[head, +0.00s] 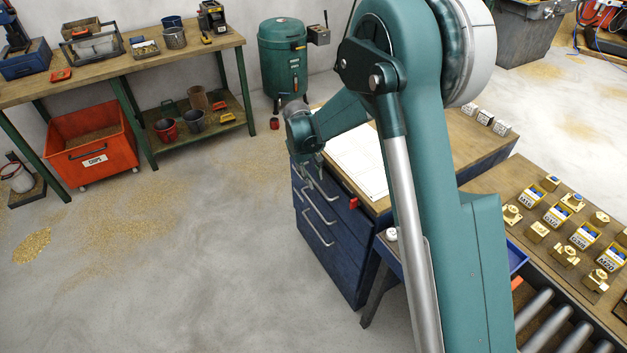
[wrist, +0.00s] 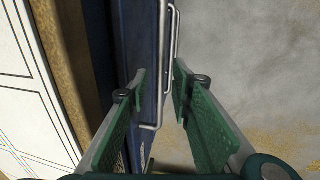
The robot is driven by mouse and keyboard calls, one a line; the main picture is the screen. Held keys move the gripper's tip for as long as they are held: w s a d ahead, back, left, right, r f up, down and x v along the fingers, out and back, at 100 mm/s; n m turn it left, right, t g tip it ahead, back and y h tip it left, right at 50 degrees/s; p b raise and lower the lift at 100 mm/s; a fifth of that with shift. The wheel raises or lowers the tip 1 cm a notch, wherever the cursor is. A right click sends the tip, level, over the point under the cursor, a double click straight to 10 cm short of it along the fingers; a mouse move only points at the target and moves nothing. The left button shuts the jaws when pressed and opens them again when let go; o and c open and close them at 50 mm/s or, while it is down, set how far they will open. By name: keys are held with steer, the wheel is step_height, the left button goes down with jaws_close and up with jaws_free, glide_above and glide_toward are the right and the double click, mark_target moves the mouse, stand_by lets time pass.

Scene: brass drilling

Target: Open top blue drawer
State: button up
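The blue drawer cabinet (head: 345,255) stands under a wooden top, with its drawer fronts facing left in the head view. The top blue drawer (head: 299,183) is closed; its metal bar handle (head: 325,194) is partly covered by my gripper. My gripper (head: 313,166) points down at the upper drawer front. In the wrist view, my gripper (wrist: 162,80) is open with green pads on both sides. A metal bar handle (wrist: 154,127) lies between the fingers, and a second bar shows beyond it. Contact with either pad cannot be told.
A roller conveyor (head: 550,320) and a table of brass parts are at right. The floor (head: 220,270) left of the drawers is clear.

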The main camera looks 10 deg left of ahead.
steer(key=shift+w+d+f, duration=0.1)
steer(key=shift+f, duration=0.45)
steer(key=shift+c, duration=0.2)
jaws_close()
steer(key=s+a, duration=2.2)
steer(key=shift+s+a, duration=0.25)
steer(key=shift+o, duration=0.2)
jaws_free()
steer(key=shift+r, duration=0.1)
